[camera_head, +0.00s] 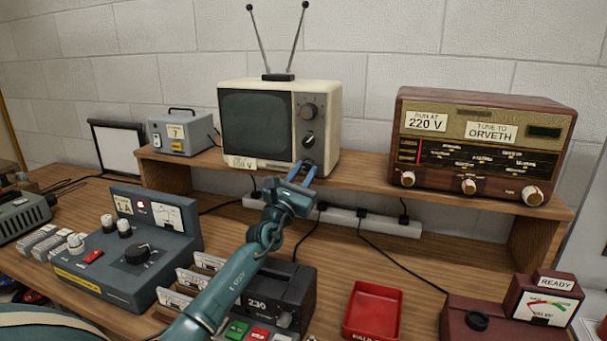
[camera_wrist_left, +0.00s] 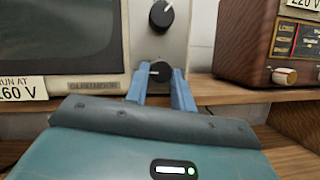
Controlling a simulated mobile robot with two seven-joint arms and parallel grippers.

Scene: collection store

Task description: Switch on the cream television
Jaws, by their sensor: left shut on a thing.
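The cream television (camera_head: 331,115) stands on the raised shelf with its twin aerial up. Its screen (camera_head: 256,117) is dark. Two large knobs show on its right-hand panel, with a smaller lower knob (camera_wrist_left: 159,70) visible in the left wrist view. My left gripper (camera_head: 303,172) reaches up to the television's lower right front. In the left wrist view its blue fingers (camera_wrist_left: 161,88) stand either side of the small lower knob and are shut on it. In the head view the fingers partly hide this knob. My right gripper is in neither view.
A wooden radio (camera_head: 482,148) stands right on the shelf (camera_head: 365,172), a small grey box (camera_head: 181,132) left. A white power strip (camera_head: 375,222) runs below. A grey control panel (camera_head: 120,262), a dark box marked 230 (camera_head: 290,285) and a red tray (camera_head: 373,312) occupy the bench.

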